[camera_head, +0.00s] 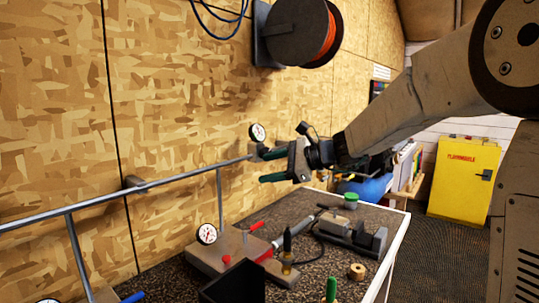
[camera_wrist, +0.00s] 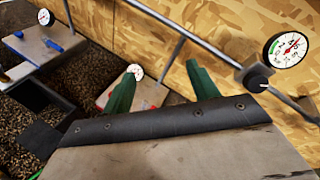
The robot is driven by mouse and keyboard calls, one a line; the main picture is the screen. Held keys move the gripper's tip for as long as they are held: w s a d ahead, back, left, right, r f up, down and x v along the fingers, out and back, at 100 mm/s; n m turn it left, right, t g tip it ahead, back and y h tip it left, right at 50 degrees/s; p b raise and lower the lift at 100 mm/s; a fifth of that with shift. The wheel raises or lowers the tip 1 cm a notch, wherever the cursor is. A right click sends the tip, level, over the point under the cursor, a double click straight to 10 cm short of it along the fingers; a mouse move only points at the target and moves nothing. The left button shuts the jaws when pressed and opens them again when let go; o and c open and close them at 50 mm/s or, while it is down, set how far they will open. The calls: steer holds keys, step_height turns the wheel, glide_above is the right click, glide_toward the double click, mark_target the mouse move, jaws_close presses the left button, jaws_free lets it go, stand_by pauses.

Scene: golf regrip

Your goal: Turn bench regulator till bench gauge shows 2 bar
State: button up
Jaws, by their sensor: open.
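A round white gauge (camera_head: 257,132) sits on the metal rail along the wall. In the wrist view this gauge (camera_wrist: 286,50) has a green band and red marks; its exact reading is too small to tell. A black knob (camera_wrist: 258,84) on a grey block sits just below it, likely the regulator; no label shows. My gripper (camera_head: 263,165) is beside the rail end, its green fingers apart and empty. In the wrist view the gripper (camera_wrist: 163,78) has the knob to the right of both fingers, not between them.
Another gauge (camera_head: 207,234) stands on a box with a red-handled lever on the bench (camera_head: 310,262). The rail (camera_head: 150,184) runs along the wooden wall close to my gripper. A black bin (camera_head: 233,284) and several tools lie below.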

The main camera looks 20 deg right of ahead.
steer(key=w+d+f+m+t+h, duration=0.1)
steer(key=w+d+m+t, duration=0.2)
steer(key=w+d+m, duration=0.3)
steer(key=w+d+f+m+t, duration=0.1)
steer(key=w+d+m+t, duration=0.25)
steer(key=w, duration=0.55)
steer(key=shift+m, duration=0.25)
steer(key=x, duration=0.7)
steer(key=shift+w, duration=0.3)
